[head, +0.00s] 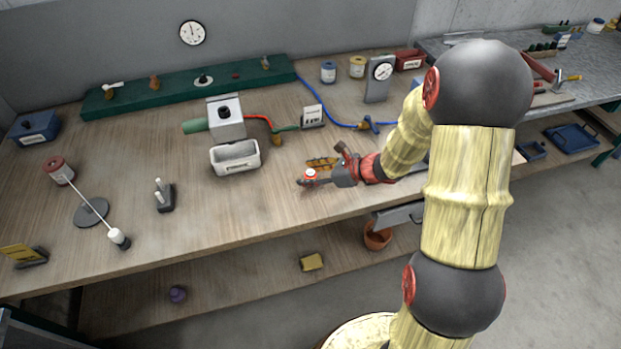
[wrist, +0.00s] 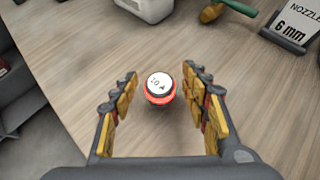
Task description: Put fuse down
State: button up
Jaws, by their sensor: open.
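The fuse (wrist: 160,91) is a small cylinder with a white top, marked with what looks like "20 A", and a red-orange band. In the wrist view it stands upright on the wooden tabletop (wrist: 70,75), between the two fingers. In the head view the fuse (head: 310,174) is a small red and white spot at my gripper's fingers. My gripper (wrist: 160,100) is open, with a gap between the fuse and the yellow-padded fingers on both sides. In the head view my gripper (head: 318,172) is low over the table near its front edge.
A white tray (head: 236,168) stands left of my gripper. Behind it are a grey box (head: 226,116) and a sign (head: 312,116), which reads "NOZZLE 6 mm" in the wrist view (wrist: 290,25). A dial gauge (head: 378,80) stands behind.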

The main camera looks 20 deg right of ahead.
jog(key=shift+c, duration=1.1)
grip_shut()
jog(key=shift+r, duration=0.1)
